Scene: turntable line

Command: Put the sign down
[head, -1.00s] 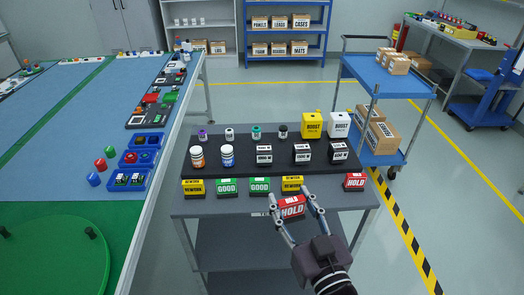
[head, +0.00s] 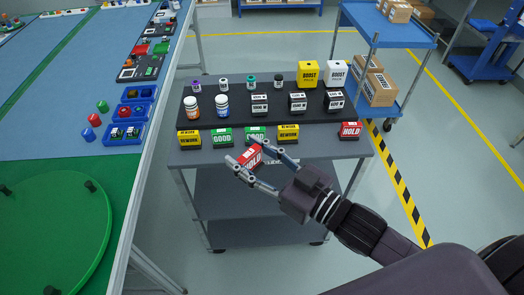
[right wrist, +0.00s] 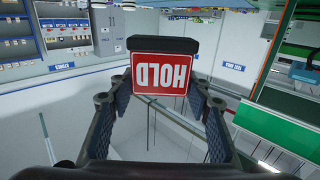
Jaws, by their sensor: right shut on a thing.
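A red HOLD sign (head: 248,158) is between the fingers of my right gripper (head: 243,153), at the front edge of the grey cart's top. It is tilted in the head view. Whether it touches the cart top cannot be told. In the right wrist view the HOLD sign (right wrist: 158,75) appears upside down, its dark base at the top, between the two fingers. My right gripper is shut on it. My left gripper is not in view.
The grey cart (head: 322,149) bears a front row of signs: yellow REWORK (head: 189,139), green GOOD (head: 221,138), another GOOD, another REWORK (head: 288,133) and a second red HOLD (head: 350,131). A gap lies between the right REWORK and that HOLD. Behind, a black riser (head: 310,119) holds bottles and boxes.

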